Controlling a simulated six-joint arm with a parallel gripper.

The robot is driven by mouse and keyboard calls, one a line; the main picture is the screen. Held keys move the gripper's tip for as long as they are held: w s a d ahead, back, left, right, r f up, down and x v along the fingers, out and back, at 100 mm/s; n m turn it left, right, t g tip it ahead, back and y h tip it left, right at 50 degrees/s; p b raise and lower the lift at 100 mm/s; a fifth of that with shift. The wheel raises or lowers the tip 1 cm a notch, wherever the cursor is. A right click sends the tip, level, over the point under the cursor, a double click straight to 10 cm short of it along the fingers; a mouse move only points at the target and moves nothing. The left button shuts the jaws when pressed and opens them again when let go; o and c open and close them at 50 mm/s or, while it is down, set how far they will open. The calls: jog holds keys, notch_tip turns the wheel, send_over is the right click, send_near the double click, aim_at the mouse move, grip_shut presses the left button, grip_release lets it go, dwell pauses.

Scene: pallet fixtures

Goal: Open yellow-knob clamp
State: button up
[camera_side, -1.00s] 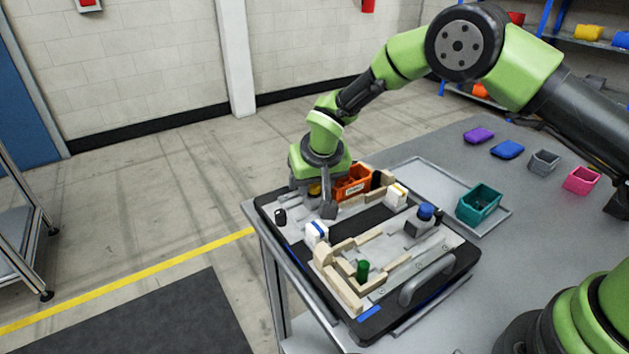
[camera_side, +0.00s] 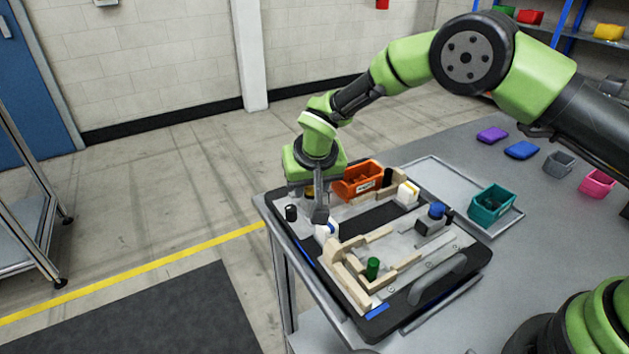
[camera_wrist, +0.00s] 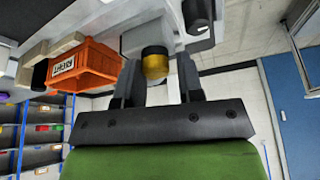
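The yellow knob (camera_wrist: 155,63) shows in the wrist view below a light grey clamp body (camera_wrist: 148,38). My gripper (camera_wrist: 160,78) has its two dark fingers spread, one on each side of the knob. A gap shows at the right finger; I cannot tell whether the left finger touches the knob. In the side view my gripper (camera_side: 320,207) points down over the far left part of the pallet fixture (camera_side: 408,325). Only a small yellow patch shows beneath its green body there, and the clamp is mostly hidden.
An orange bin (camera_side: 348,187) stands close beside my gripper. A white block (camera_side: 327,231), a black cylinder (camera_side: 291,213), a blue-knob clamp (camera_side: 436,212) and a green cylinder (camera_side: 373,267) are on the fixture. A teal bin (camera_side: 490,205) sits on a tray to the right.

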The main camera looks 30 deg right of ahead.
jog(key=v, duration=1)
dwell(1.5)
